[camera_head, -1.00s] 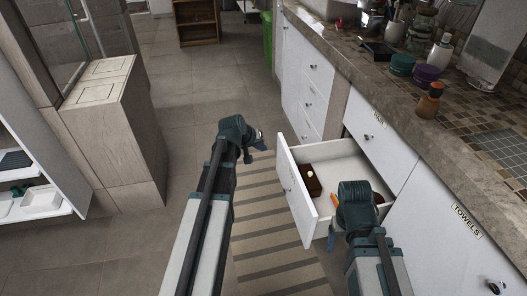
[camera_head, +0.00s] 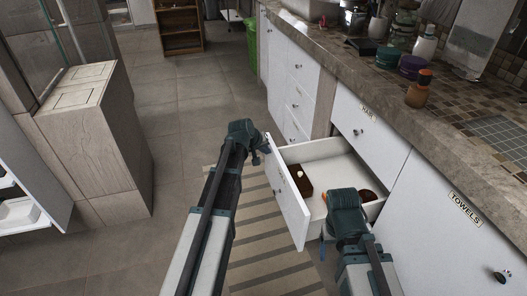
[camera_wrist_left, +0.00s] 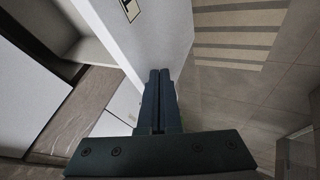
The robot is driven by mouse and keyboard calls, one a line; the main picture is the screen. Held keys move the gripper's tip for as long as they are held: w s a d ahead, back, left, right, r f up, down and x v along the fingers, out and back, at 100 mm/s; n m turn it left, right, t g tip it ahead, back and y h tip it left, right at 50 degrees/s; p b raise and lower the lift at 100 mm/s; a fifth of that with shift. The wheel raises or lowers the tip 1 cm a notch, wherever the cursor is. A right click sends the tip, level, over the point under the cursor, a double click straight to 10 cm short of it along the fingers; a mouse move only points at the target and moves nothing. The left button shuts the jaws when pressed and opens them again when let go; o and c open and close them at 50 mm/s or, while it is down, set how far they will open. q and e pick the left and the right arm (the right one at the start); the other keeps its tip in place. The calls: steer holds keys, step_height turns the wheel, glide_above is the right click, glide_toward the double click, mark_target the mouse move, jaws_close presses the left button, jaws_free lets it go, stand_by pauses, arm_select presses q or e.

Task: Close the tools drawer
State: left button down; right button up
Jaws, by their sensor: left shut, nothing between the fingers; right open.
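The open drawer (camera_head: 287,203) has a white front and stands pulled out from the cabinet. It also shows in the left wrist view (camera_wrist_left: 158,35), with part of a label (camera_wrist_left: 130,9) on its face; the word is cut off. Inside lie a dark brown box (camera_head: 302,184) and a brown item at the right, partly hidden by my right arm. My left gripper (camera_head: 264,151) is shut and empty, close to the far end of the drawer front; whether it touches is unclear. In its wrist view the fingers (camera_wrist_left: 159,75) overlap the front. My right gripper (camera_head: 325,240) is open by the drawer's near side.
A closed drawer (camera_head: 363,125) and a cabinet door labelled TOWELS (camera_head: 440,240) flank the open drawer. The counter (camera_head: 400,95) above holds jars and bottles. A striped mat (camera_head: 265,250) lies on the floor. A wooden block (camera_head: 95,140) stands at left; the floor between is free.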

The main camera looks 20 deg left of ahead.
arm_select(q)
steer(key=w+d, duration=0.8)
steer(key=d, duration=0.4)
steer(key=w+d, duration=0.9)
steer(key=d, duration=0.4)
steer(key=shift+d, duration=0.15)
steer(key=shift+w+d, duration=0.1)
steer(key=s+a+r+p, duration=0.5)
steer(key=s+r+p, duration=0.3)
steer(key=shift+s+a, duration=0.2)
steer(key=shift+a, duration=0.2)
arm_select(e)
step_height(320, 180, up, 8)
steer(key=a, duration=0.1)
